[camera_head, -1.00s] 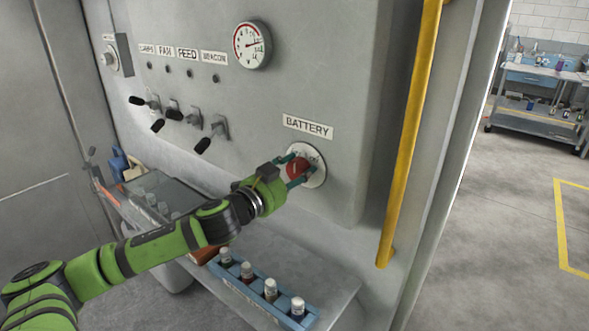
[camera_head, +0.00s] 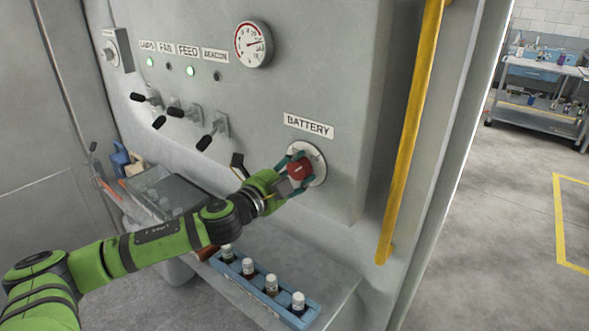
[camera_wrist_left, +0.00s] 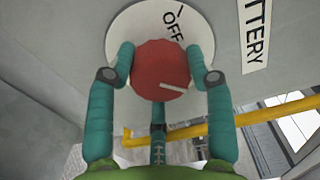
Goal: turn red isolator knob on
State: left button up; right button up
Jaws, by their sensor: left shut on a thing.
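The red isolator knob (camera_head: 299,170) sits on a round white plate (camera_head: 318,160) below the BATTERY label (camera_head: 308,126) on the grey panel. My left gripper (camera_head: 293,172) is shut on the knob, with its teal fingers around the rim. In the left wrist view the red knob (camera_wrist_left: 160,72) lies between the fingers (camera_wrist_left: 160,75). A white mark on the knob points to the right there, and OFF is readable on the white plate (camera_wrist_left: 125,38). The rest of the plate's lettering is hidden. My right gripper is not in view.
Several black-handled levers (camera_head: 185,113) and a dial gauge (camera_head: 253,44) are left of the knob. Two lamps, under LAMPS (camera_head: 150,62) and FEED (camera_head: 190,72), glow green. A yellow rail (camera_head: 410,130) stands to the right. A blue rack of bottles (camera_head: 262,290) sits on the ledge below.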

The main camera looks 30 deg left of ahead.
pick_arm(q)
jog(key=shift+d+m, duration=0.3)
jog(key=shift+m, duration=0.1)
jog(key=o, duration=0.9)
jog(key=shift+o, duration=1.3)
jog(key=shift+d, duration=0.1)
jog(key=shift+d+r, duration=0.1)
jog(key=shift+d, duration=0.1)
jog(key=shift+a, duration=0.2)
jog(key=shift+s+a+f, duration=0.15)
jog(key=shift+s+f, duration=0.05)
jog(key=shift+s, duration=0.25)
jog(key=s, duration=1.1)
jog(key=shift+a+r, duration=0.15)
jog(key=shift+r, duration=0.05)
